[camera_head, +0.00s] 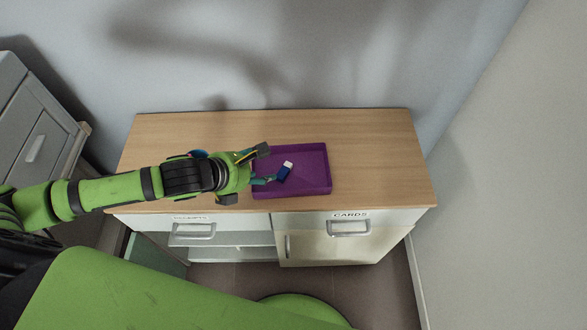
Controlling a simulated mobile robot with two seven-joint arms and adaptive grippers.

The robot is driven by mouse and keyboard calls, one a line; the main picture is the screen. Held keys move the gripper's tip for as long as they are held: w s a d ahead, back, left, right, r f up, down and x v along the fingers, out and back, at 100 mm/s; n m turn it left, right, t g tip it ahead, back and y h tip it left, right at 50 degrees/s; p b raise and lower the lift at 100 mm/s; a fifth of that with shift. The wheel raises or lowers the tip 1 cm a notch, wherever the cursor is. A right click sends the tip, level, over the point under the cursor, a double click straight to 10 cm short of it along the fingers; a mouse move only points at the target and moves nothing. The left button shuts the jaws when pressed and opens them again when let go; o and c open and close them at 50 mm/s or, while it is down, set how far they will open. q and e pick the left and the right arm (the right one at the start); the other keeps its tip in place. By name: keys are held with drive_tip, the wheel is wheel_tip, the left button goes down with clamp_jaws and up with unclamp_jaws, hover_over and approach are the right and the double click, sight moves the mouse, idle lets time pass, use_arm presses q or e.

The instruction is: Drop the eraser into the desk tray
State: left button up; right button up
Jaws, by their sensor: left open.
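The purple desk tray (310,178) stands on the wooden desk top, right of its middle. The eraser (285,171), blue with a white end, shows within the tray's outline, toward its left side. I cannot tell from this view whether it rests on the tray floor. My left gripper (267,166) reaches in from the left over the tray's left edge. It is open, with its fingertips close to the eraser's left side. My right gripper is out of view.
The wooden desk top (375,150) is clear to the right of the tray. A blue item (198,154) shows partly behind my left wrist. Drawers with handles (349,228) are below the front edge. A grey cabinet (35,115) stands at the left, and walls close off the back and right.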

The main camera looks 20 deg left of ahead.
use_arm(q)
drive_tip(key=v, duration=0.6)
idle(0.3)
